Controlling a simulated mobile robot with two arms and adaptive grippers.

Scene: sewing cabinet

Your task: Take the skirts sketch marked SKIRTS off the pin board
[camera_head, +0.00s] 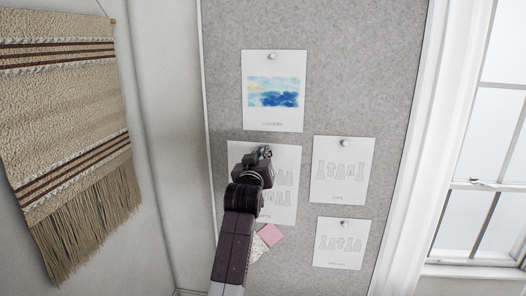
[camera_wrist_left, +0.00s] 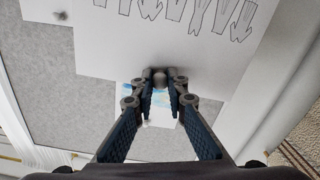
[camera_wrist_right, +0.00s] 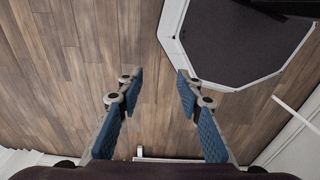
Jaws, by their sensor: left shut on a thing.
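Several sketch sheets hang on the grey pin board (camera_head: 225,80). Two smaller garment sketches, the upper right sheet (camera_head: 325,157) and lower right sheet (camera_head: 328,257), have captions too small to read surely. My left gripper (camera_head: 264,152) is at the large sketch's top edge. In the left wrist view its fingers are closed on a round grey pin (camera_wrist_left: 160,76), with the large sheet (camera_wrist_left: 210,60) behind. My right gripper (camera_wrist_right: 153,80) is open and empty above the wooden floor.
A blue watercolour sheet (camera_head: 273,116) is pinned above. Pink and patterned swatches, the pink one (camera_head: 271,235), sit below the large sketch. A fringed woven hanging (camera_head: 70,120) is on the left wall, a window (camera_head: 490,150) on the right.

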